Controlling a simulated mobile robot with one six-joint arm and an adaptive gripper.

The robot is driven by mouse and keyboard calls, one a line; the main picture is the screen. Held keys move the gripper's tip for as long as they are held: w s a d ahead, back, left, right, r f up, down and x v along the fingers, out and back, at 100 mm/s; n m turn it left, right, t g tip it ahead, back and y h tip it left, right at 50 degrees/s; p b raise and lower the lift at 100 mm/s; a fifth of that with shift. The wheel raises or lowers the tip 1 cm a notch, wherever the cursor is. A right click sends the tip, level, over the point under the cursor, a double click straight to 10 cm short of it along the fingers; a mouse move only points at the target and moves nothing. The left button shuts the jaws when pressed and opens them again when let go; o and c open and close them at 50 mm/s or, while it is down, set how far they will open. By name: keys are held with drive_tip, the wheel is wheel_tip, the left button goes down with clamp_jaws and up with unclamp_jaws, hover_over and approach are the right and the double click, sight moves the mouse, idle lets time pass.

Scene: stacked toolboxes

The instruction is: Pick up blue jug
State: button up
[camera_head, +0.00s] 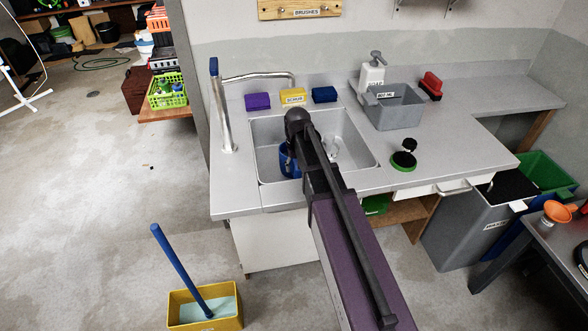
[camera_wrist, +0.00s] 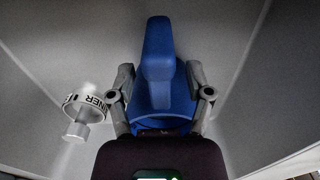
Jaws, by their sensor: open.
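The blue jug (camera_head: 289,163) is in the sink (camera_head: 363,143), mostly hidden behind my arm in the head view. In the wrist view the blue jug (camera_wrist: 160,70) is at the centre, its handle toward the camera. My gripper (camera_wrist: 162,84) is open, with one finger on each side of the jug. I cannot tell whether the fingers touch it. In the head view my gripper is hidden by my arm, over the sink.
A white cup-like item with a lettered band (camera_wrist: 84,107) lies in the sink to the left of the jug. The sink walls are close around. A tap (camera_head: 222,110), sponges (camera_head: 293,97) and a grey bin (camera_head: 398,108) stand around the sink.

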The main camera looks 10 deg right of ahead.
idle(0.6)
clamp_jaws()
